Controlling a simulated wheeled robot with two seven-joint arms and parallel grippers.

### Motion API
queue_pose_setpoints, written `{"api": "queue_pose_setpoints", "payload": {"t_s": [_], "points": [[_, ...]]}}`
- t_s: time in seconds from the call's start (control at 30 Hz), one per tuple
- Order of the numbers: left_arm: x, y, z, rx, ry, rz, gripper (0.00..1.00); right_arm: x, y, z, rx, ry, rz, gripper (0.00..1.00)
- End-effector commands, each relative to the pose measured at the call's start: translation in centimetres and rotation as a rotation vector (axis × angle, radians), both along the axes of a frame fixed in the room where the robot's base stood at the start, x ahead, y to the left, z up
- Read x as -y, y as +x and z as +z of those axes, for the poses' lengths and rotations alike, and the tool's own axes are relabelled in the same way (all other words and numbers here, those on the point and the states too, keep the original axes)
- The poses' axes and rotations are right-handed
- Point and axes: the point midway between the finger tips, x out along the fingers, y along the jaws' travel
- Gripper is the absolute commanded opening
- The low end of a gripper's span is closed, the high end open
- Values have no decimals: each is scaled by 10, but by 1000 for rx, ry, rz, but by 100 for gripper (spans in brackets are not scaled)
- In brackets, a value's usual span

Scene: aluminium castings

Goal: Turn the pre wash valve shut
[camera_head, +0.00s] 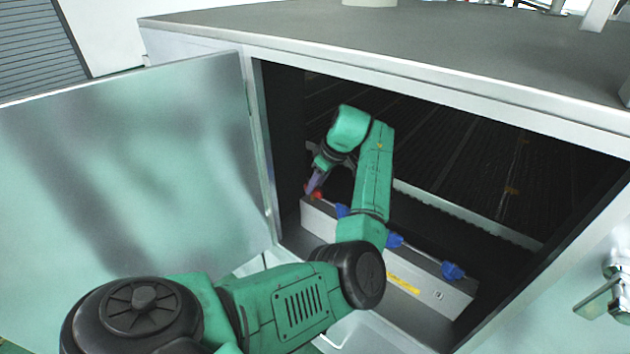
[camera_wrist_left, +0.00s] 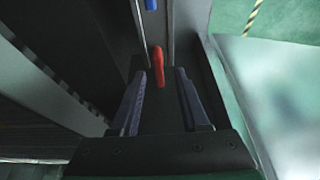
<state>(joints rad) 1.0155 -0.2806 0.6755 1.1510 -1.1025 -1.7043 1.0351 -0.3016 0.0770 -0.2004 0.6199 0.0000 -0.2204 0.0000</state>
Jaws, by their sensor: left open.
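A red valve handle (camera_head: 318,195) sits at the left end of a pipe with blue valves (camera_head: 394,240), above a pale box (camera_head: 430,290) inside the cabinet. I cannot read which valve is the pre wash one. My left gripper (camera_head: 313,184) reaches into the cabinet and is right at the red handle. In the left wrist view, the red handle (camera_wrist_left: 158,66) stands between the tips of the open fingers (camera_wrist_left: 160,80), with a gap on each side. A blue part (camera_wrist_left: 151,4) shows beyond it. My right gripper is out of view.
The cabinet door (camera_head: 130,160) stands open on the left. The cabinet's top (camera_head: 400,45) overhangs the opening, and its side frame (camera_head: 262,150) is close to the left of my gripper. My forearm covers part of the pipe. A metal handle (camera_head: 600,300) juts out at lower right.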

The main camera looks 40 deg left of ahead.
Motion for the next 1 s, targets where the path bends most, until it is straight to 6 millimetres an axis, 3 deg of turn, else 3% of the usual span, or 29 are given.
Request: {"api": "queue_pose_setpoints", "payload": {"t_s": [0.13, 0.37, 0.4, 0.5, 1.0], "points": [[-6, 0, -14, -1, 0, 0, 45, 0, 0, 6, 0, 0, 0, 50], [-7, 0, -18, 2, 0, -1, 45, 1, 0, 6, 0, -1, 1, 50], [-7, 0, -18, 2, 0, -1, 37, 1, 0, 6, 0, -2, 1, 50], [-7, 0, -18, 2, 0, -1, 0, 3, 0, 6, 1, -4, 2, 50], [-8, -1, -15, -2, 0, -59, 0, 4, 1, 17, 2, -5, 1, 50]]}}
